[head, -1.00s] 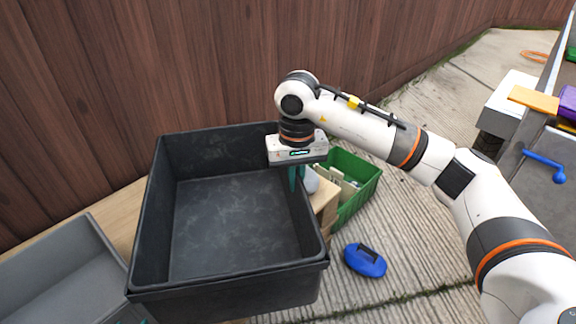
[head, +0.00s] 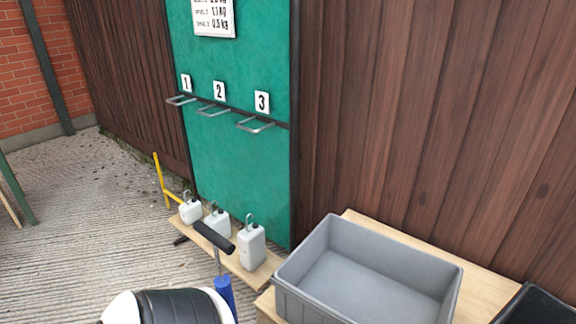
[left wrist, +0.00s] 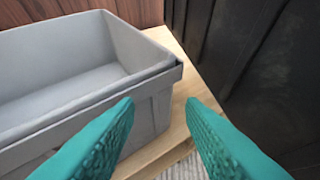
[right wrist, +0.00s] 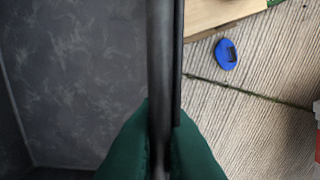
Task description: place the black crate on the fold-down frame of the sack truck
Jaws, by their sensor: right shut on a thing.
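The black crate (head: 540,308) shows only as a corner at the bottom right of the head view. In the right wrist view its dark inside (right wrist: 75,80) fills the left. My right gripper (right wrist: 160,125) is shut on the crate's wall, one finger each side of the rim. In the left wrist view my left gripper (left wrist: 158,105) is open and empty, with its fingers apart. A black ribbed wall (left wrist: 265,70), which looks like the crate's side, stands just right of it. Neither gripper shows in the head view now.
A grey crate (head: 290,290) stands on a wooden bench (head: 400,236) beside the black crate; it also shows in the left wrist view (left wrist: 150,115). Several pale weights (head: 252,248) stand on a board by the green panel (head: 230,150). A blue object (right wrist: 226,53) lies on the paving.

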